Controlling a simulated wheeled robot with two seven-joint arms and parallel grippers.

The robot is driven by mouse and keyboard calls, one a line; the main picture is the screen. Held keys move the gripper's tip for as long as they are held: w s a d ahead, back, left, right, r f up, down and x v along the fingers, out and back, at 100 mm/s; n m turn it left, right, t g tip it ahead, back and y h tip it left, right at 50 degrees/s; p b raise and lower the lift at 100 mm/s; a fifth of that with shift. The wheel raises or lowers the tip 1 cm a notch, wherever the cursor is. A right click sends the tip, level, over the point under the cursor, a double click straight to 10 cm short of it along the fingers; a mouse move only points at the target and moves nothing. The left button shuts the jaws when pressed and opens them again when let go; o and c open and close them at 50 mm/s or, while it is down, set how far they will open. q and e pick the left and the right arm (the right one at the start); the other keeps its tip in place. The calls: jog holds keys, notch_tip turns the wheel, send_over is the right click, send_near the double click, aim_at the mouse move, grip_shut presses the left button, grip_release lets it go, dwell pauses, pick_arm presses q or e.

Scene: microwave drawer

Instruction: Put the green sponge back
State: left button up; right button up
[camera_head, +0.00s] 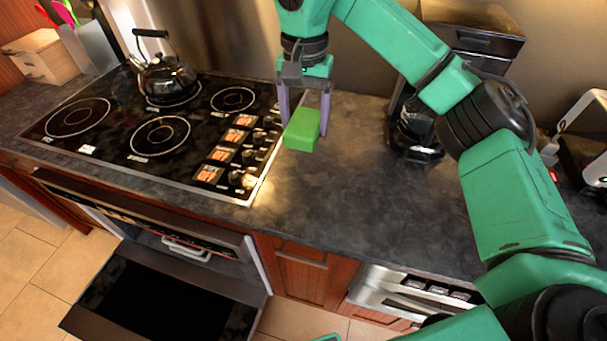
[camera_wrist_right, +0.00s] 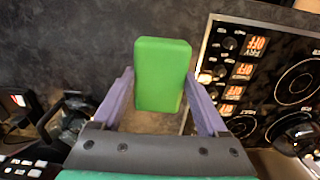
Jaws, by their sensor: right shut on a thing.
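The green sponge (camera_head: 302,130) is a bright green block held between the fingers of my right gripper (camera_head: 305,112). It is over the dark countertop, just right of the stove's edge. In the right wrist view the sponge (camera_wrist_right: 162,74) sits upright between the two purple fingers of the right gripper (camera_wrist_right: 162,100), which are shut on it. I cannot tell from these views how high it is above the counter. My left gripper is not in view.
The black stove (camera_head: 150,140) with a kettle (camera_head: 164,77) lies left of the sponge. A dark coffee maker (camera_head: 415,130) stands to the right. Below the counter (camera_head: 340,205), a drawer or oven door (camera_head: 165,300) hangs open. The counter's middle is bare.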

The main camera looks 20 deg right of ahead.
jog(key=shift+w+f, duration=0.3)
jog(key=shift+f, duration=0.5)
jog(key=f, duration=0.6)
jog(key=f+p, duration=0.1)
jog(key=f, duration=0.5)
jog(key=s+f+p, duration=0.1)
jog(key=f, duration=0.5)
jog(key=shift+w+f, duration=0.1)
jog(key=shift+f, duration=0.1)
jog(key=o, duration=1.1)
jog(key=shift+r, duration=0.45)
pick_arm(q)
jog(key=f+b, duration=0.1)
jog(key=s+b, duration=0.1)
jog(key=b, duration=0.1)
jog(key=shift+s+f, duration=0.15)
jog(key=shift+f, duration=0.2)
pick_arm(e)
notch_tip(320, 180, up, 12)
jog(key=shift+f, duration=0.25)
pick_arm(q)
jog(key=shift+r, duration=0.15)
pick_arm(e)
jog(key=shift+r, duration=0.1)
